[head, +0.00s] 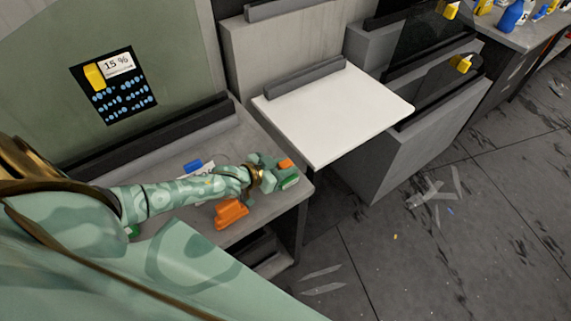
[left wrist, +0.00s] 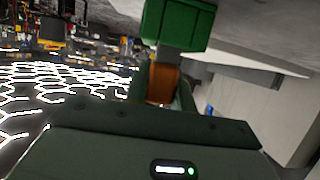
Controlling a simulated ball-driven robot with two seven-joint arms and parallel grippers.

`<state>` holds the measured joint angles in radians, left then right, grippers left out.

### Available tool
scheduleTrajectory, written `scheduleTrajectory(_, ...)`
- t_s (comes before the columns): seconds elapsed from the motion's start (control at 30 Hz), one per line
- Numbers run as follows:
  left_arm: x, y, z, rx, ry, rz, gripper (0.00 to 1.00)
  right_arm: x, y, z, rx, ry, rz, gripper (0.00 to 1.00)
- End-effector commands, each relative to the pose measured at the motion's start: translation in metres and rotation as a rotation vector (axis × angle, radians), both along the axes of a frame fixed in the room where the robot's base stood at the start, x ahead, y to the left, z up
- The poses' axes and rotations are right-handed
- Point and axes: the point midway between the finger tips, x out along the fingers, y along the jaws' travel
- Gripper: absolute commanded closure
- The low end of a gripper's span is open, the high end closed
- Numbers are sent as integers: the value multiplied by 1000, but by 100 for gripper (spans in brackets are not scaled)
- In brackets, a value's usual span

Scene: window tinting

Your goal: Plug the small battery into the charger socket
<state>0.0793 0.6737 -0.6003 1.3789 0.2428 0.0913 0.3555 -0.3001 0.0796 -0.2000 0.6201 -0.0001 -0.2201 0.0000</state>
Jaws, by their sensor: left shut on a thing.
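My left gripper (head: 272,174) is above the right end of the grey bench, shut on a small orange-brown piece (left wrist: 162,82), which looks like the small battery. In the left wrist view the piece sits between the fingers, and a green block (left wrist: 177,25) shows just beyond the fingertips. Whether the two touch or are joined, I cannot tell. In the head view, orange (head: 286,163) and green patches show at the fingertips. An orange block-shaped device (head: 231,212) stands on the bench below my forearm. I cannot make out a charger socket. My right gripper is not in view.
The grey bench (head: 262,212) also holds a small blue item (head: 193,166) and a white sheet, partly behind my arm. A white-topped table (head: 335,115) stands to the right. A dark panel (head: 113,87) reading 15 % hangs on the wall. Clear scraps (head: 430,195) litter the floor.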

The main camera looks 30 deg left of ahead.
Motion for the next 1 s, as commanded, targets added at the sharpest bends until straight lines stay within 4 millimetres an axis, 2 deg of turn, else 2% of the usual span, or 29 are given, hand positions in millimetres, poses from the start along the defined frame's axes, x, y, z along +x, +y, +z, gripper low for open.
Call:
scheduleTrajectory(0.9, -2, -1, -20, -1, 6, -1, 99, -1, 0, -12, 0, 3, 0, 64)
scheduleTrajectory(0.93, -2, -1, -20, 0, 7, -1, 66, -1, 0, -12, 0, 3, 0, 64)
scheduleTrajectory(1.0, -3, -1, -21, 0, 8, -2, 49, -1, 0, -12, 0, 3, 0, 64)
